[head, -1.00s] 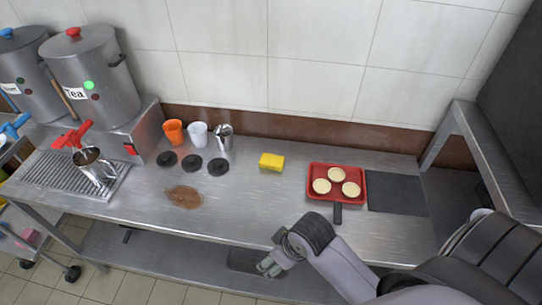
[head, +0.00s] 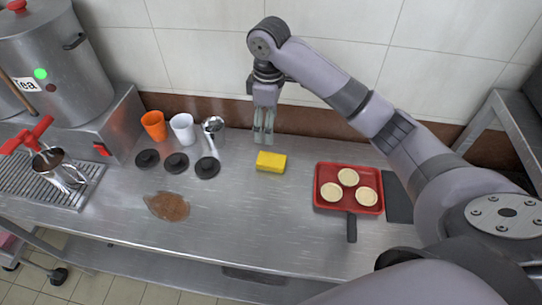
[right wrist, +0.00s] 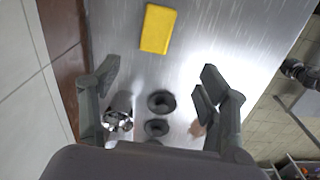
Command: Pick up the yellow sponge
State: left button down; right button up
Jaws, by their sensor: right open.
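The yellow sponge (head: 271,162) lies flat on the steel counter, left of the red tray. My right gripper (head: 263,138) points down above the counter, just behind and slightly left of the sponge in the head view. In the right wrist view the sponge (right wrist: 156,28) lies beyond the two open fingers (right wrist: 152,88), not between them. Nothing is held. My left gripper does not show.
A red tray (head: 322,205) with three pale round pieces sits right of the sponge. An orange cup (head: 154,125), a white cup (head: 183,129), a metal cup (head: 213,126) and black lids (head: 177,163) stand left. A brown spill (head: 168,206) lies front left.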

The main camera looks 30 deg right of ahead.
jog(key=d+r, duration=0.1)
jog(key=p, duration=0.2)
send_over(272, 159)
jog(key=f, duration=1)
jog(key=shift+w+d+f, duration=0.1)
jog(key=shift+w+d, duration=0.05)
jog(key=shift+w, duration=0.2)
jog(key=shift+f, duration=0.5)
jog(key=shift+s+f+p, duration=0.1)
jog(key=shift+f+p, duration=0.25)
jog(key=shift+p, duration=0.1)
jog(key=f, duration=0.1)
jog(key=f+p, duration=0.1)
jog(key=f, duration=0.1)
jog(key=shift+s+a+f, duration=0.2)
jog(key=shift+f, duration=0.55)
jog(key=c, duration=1)
jog(key=shift+c, duration=0.2)
